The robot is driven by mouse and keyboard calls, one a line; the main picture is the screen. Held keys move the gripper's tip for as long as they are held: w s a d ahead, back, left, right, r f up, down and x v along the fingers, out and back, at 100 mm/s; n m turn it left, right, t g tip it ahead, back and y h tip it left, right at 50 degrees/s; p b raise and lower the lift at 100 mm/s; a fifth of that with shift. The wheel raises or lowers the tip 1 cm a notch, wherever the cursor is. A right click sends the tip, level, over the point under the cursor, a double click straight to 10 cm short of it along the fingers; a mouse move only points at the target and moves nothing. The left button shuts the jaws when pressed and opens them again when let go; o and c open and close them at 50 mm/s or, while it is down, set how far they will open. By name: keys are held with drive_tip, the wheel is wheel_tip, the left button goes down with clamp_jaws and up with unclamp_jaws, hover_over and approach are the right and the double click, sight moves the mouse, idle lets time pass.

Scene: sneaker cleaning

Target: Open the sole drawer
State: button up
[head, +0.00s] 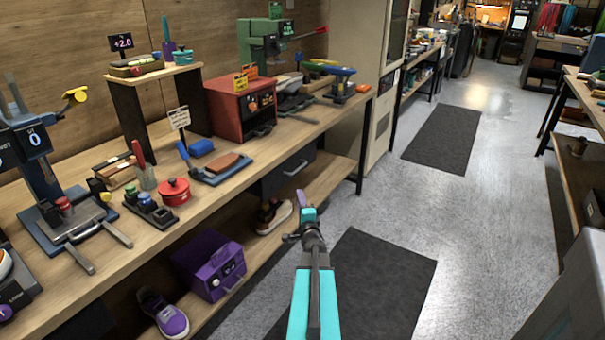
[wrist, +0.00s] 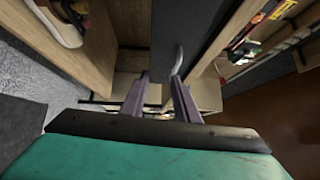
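The drawer (head: 284,176) is a dark box under the workbench top, with a light metal bar handle (head: 296,168) on its front. It looks shut. In the wrist view the dark drawer front (wrist: 190,25) fills the top middle, and its handle (wrist: 178,60) stands out just beyond my right-hand fingertip. My gripper (head: 302,196) is in front of the workbench, below the drawer in the head view. In the wrist view my gripper (wrist: 160,80) has its two purple fingers apart with nothing visible between them. Whether a finger touches the handle cannot be told.
The workbench top (head: 225,195) holds a red cabinet (head: 228,112), a red pot (head: 174,191) and tools. The lower shelf (head: 325,178) carries sneakers (head: 273,217) and a purple box (head: 210,265). Dark mats (head: 380,285) lie on the open floor to the right.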

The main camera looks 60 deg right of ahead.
drive_tip(key=shift+m+t+h, duration=0.4)
drive_tip(key=s+d+r, duration=0.2)
drive_tip(key=shift+s+r, duration=0.15)
drive_tip(key=shift+r, duration=0.25)
drive_tip(key=x, duration=1.3)
drive_tip(key=shift+w+d, duration=0.25)
drive_tip(key=shift+w, duration=0.05)
clamp_jaws()
